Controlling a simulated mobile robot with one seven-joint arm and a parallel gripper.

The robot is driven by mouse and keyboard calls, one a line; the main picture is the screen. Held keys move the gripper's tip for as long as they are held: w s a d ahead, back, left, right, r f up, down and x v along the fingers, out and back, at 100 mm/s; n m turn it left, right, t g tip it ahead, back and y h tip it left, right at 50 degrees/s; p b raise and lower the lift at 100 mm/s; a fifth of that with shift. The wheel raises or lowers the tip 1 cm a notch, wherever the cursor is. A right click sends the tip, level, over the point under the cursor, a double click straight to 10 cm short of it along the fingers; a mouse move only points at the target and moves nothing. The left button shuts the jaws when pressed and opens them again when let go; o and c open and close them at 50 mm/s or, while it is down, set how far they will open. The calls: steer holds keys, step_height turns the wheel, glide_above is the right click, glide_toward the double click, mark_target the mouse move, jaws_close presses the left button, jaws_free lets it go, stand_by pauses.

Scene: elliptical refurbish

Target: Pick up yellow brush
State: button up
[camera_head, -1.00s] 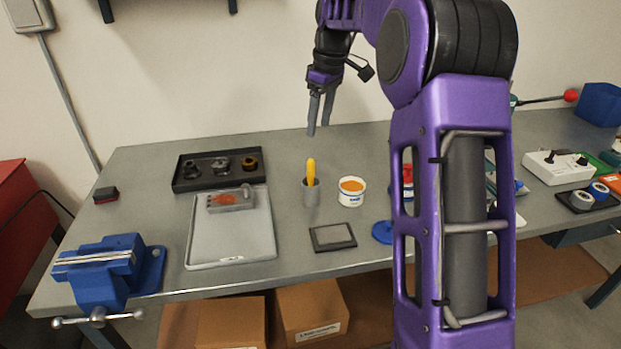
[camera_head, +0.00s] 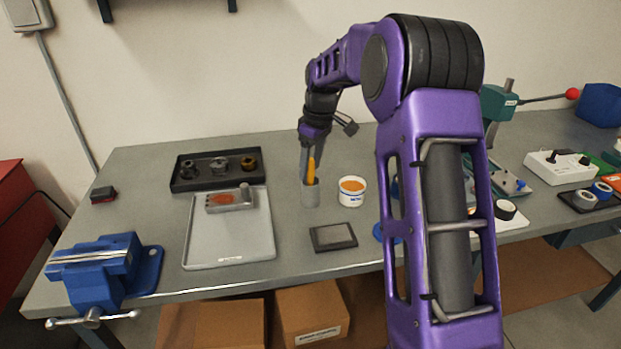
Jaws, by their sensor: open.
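The yellow brush (camera_head: 311,171) stands upright in a small grey cup (camera_head: 311,194) near the middle of the bench, its yellow handle up. Its lower end is hidden inside the cup. My gripper (camera_head: 310,174) points down at the brush handle, with its fingers open. The fingers overlap the handle in this view, and the handle shows between or just in front of them. I cannot tell whether either finger touches it.
A white tub with orange contents (camera_head: 352,191) stands just right of the cup. A dark flat pad (camera_head: 333,237) lies in front. A grey tray (camera_head: 230,248), a black tray with round parts (camera_head: 185,183) and a blue vise (camera_head: 105,270) are to the left.

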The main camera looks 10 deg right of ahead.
jaws_close()
steer(key=shift+r, duration=0.15)
stand_by(0.4)
step_height(320, 180, up, 10)
steer(key=shift+f+p, duration=0.1)
steer(key=shift+p, duration=0.6)
